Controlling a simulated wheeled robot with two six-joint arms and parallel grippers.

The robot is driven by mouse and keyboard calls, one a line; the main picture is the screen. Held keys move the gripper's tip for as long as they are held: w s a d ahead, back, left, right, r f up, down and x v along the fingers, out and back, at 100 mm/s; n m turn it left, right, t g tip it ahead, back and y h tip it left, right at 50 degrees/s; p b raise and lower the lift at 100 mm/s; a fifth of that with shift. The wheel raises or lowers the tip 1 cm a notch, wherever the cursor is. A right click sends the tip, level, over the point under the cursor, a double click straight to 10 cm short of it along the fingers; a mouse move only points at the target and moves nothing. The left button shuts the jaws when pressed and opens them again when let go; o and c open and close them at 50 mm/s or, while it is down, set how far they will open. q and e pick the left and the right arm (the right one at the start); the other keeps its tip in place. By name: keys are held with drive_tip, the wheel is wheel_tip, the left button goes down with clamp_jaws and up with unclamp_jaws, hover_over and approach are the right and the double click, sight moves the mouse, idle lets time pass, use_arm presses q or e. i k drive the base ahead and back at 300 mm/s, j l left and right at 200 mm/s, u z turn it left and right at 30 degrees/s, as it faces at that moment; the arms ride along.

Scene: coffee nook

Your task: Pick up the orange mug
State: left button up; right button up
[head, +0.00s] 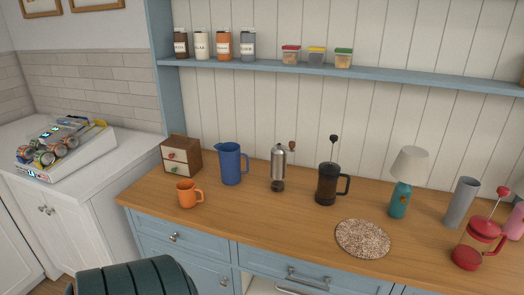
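The orange mug (187,194) stands upright on the wooden counter (290,222), near its left end and close to the front edge. Its handle points to the right. Nothing touches or covers it. Neither my left nor my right gripper shows in the head view.
A small drawer box (181,158) stands behind the mug and a blue pitcher (230,164) stands behind it to the right. A metal grinder (278,168), a dark French press (327,184) and a round mat (362,239) are farther right. A green chair back (137,278) is in front below.

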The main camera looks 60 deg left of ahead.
sight(191, 195)
drive_tip(key=u, duration=2.35)
